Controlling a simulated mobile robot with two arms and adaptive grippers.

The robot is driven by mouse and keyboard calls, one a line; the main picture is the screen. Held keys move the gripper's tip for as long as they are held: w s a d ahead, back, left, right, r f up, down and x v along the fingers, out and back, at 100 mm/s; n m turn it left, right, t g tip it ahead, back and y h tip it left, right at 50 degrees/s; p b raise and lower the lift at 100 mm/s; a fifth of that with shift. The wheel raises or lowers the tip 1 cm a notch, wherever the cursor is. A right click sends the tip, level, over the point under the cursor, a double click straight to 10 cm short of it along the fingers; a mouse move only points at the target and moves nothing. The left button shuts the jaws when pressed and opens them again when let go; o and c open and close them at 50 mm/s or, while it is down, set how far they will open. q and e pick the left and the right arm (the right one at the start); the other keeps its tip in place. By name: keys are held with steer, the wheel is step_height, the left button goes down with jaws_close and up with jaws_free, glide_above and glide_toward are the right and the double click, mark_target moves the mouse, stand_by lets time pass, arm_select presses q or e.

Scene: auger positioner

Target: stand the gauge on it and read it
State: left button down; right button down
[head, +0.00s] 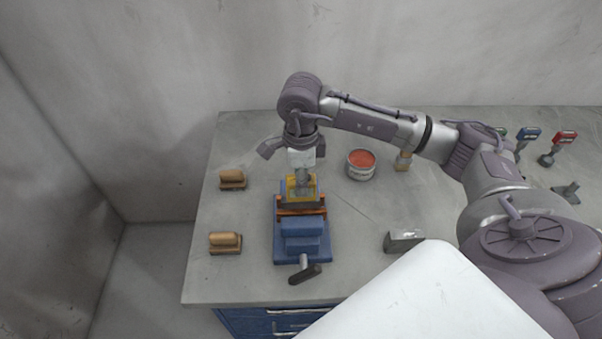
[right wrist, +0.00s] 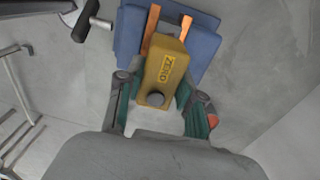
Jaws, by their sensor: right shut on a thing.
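The gauge looks to be a yellow block (right wrist: 167,65) with the word ZERO on its face and a dark round knob (right wrist: 155,99) at its near end. In the head view the yellow block (head: 301,190) is over the jaws of a blue vise (head: 302,247) with orange-brown jaw faces. I cannot tell whether it rests on the jaws or is just above them. My right gripper (head: 302,174) points down over it and is shut on it, with green-padded fingers (right wrist: 160,98) on either side of its near end. My left gripper is not in view.
Two wooden-handled blocks (head: 232,179) (head: 225,242) lie left of the vise. A tin with red contents (head: 361,164) and a grey metal block (head: 403,240) are to its right. Several tools with coloured tops (head: 565,138) stand at the far right. The bench's front left (head: 205,285) is clear.

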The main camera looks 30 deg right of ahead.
steer(key=shift+a, duration=0.1)
steer(key=shift+f+b, duration=0.2)
steer(key=shift+b, duration=0.1)
steer(key=c, duration=0.7)
jaws_free()
